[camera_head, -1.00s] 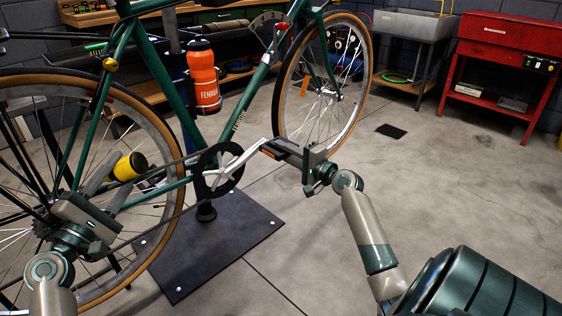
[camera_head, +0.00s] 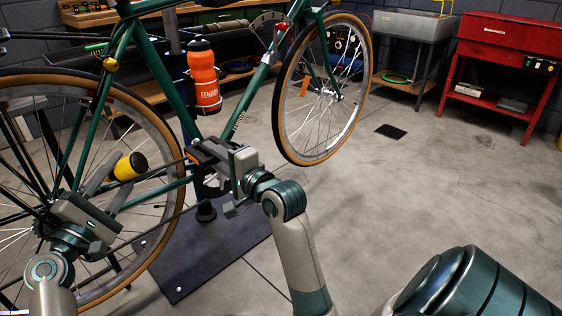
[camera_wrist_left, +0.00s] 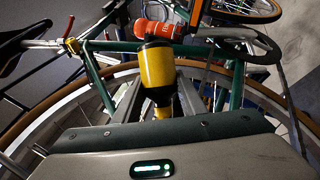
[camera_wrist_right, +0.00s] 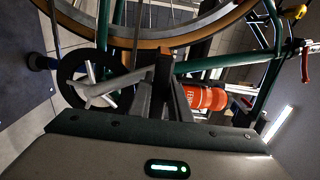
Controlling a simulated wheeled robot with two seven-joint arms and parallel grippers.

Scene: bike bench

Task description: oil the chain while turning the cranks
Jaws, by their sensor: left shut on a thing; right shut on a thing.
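My left gripper (camera_head: 116,182) is shut on a yellow bottle with black ends (camera_head: 130,166), held tilted above the chain's upper run (camera_head: 168,169) beside the rear wheel. The bottle also shows in the left wrist view (camera_wrist_left: 157,68); no oil can be made out. My right gripper (camera_head: 196,151) is shut on the pedal (camera_head: 192,157), which is mostly hidden between its fingers. The silver crank (camera_wrist_right: 108,86) and black chainring (camera_wrist_right: 72,78) show in the right wrist view; in the head view my right gripper covers most of them.
The green bicycle (camera_head: 155,65) is held in a stand with a dark base plate (camera_head: 215,250). An orange bottle (camera_head: 204,80) sits on its frame. A red cabinet (camera_head: 500,40) and a grey sink (camera_head: 412,25) stand behind.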

